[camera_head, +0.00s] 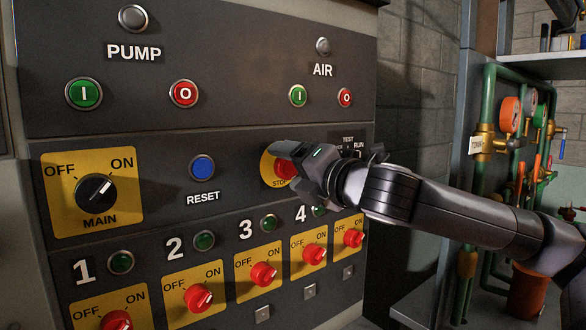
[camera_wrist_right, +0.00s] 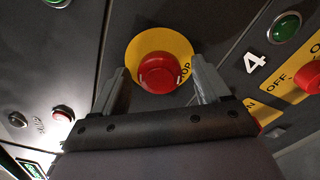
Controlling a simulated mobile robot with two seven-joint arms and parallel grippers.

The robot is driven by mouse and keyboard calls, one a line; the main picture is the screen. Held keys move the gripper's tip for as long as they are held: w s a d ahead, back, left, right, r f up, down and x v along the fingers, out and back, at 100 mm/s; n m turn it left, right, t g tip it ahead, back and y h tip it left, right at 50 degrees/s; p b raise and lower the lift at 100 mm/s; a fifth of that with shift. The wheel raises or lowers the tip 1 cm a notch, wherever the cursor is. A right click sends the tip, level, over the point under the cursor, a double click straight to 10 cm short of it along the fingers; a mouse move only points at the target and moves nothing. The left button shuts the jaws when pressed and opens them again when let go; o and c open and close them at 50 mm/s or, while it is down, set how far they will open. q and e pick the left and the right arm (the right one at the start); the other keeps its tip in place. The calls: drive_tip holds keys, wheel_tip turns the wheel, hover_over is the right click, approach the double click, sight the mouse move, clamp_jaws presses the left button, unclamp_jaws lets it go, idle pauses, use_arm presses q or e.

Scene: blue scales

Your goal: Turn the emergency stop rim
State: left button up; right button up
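The emergency stop is a red mushroom button (camera_head: 285,169) on a round yellow plate (camera_head: 266,168), partly hidden by my right gripper in the head view. In the right wrist view the red button (camera_wrist_right: 161,72) shows whole in front of the yellow plate (camera_wrist_right: 134,52), with part of the word STOP visible. My right gripper (camera_head: 297,166) is open at the button. In the right wrist view its two fingers (camera_wrist_right: 159,72) stand on either side of the button with gaps between. I cannot tell how far they reach along the rim. My left gripper is out of view.
The dark panel carries a blue RESET button (camera_head: 203,167), a black MAIN switch (camera_head: 96,193) and several red ON/OFF switches, such as the one under 3 (camera_head: 263,274). Green pipes with gauges (camera_head: 508,114) stand at the right, behind my right arm.

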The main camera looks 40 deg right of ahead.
drive_tip(key=c, duration=1)
drive_tip(key=shift+m, duration=0.4)
drive_tip(key=m+p, duration=0.1)
drive_tip(key=m, duration=0.2)
drive_tip(key=shift+r+p, duration=0.1)
drive_tip(key=shift+p, duration=0.2)
drive_tip(key=shift+m+p, duration=0.6)
drive_tip(key=shift+m, duration=1.1)
